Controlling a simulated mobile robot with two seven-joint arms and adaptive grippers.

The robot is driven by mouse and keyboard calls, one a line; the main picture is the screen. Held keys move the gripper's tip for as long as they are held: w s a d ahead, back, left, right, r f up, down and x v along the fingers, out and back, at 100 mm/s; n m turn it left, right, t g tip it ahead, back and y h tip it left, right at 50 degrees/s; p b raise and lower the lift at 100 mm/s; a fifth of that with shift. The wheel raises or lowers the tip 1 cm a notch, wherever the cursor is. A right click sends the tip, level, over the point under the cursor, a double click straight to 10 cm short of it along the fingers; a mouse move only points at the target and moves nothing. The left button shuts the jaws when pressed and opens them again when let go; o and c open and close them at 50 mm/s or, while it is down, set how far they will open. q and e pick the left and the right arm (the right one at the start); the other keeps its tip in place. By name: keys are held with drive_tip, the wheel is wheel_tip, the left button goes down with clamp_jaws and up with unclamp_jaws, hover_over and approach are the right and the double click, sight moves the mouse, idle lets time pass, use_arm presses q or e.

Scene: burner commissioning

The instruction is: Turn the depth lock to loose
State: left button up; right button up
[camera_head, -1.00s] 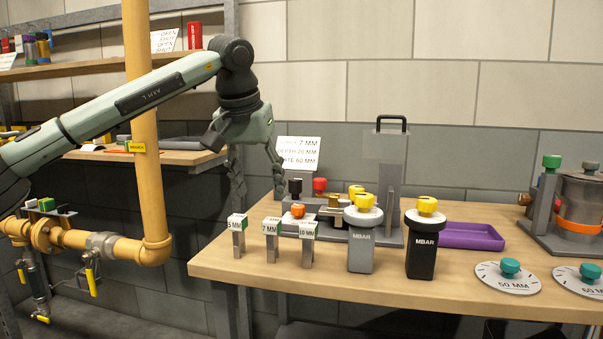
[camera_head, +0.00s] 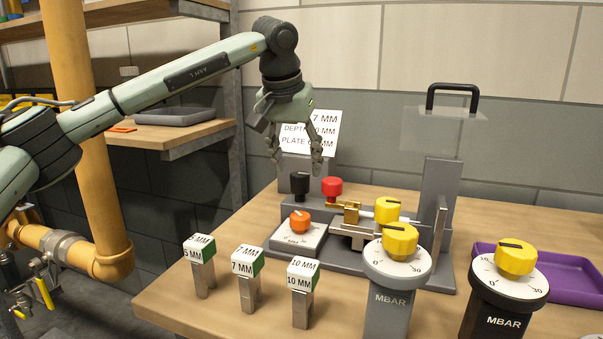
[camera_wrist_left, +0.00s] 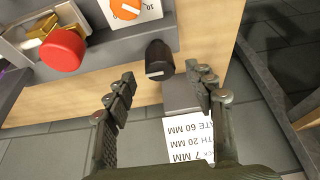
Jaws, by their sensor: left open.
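A grey bench machine (camera_head: 355,262) stands on the wooden table, with several coloured knobs. A black knob (camera_head: 300,184) is at its back left, with a red knob (camera_head: 332,188) beside it. An orange knob (camera_head: 300,221) sits on a white dial plate in front, and a yellow knob (camera_head: 387,208) is further right. I cannot read which knob is the depth lock. My left gripper (camera_head: 295,165) is open and empty above the black knob, pointing down. In the left wrist view the black knob (camera_wrist_left: 159,60) lies just beyond and between the open fingertips, apart from them.
A card with 7 MM, depth 20 MM and plate 60 MM (camera_wrist_left: 188,139) stands behind the machine. Several gauge blocks (camera_head: 247,278) and two MBAR dials (camera_head: 397,264) stand in front. A purple tray (camera_head: 560,275) is at right. A yellow pipe (camera_head: 84,150) rises at left.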

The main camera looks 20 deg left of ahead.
sight(300, 174)
use_arm(q)
drive_tip(key=x, duration=0.3)
drive_tip(key=shift+w+f, duration=0.1)
drive_tip(key=shift+f, duration=0.15)
drive_tip(key=shift+w+f, duration=0.1)
drive_tip(key=shift+f, duration=0.1)
drive_tip(key=c, duration=1.1)
drive_tip(key=shift+c, duration=0.3)
use_arm(e)
drive_tip(key=shift+s+d+f, duration=0.2)
drive_tip(key=shift+s+f, duration=0.05)
drive_tip(key=shift+f, duration=0.4)
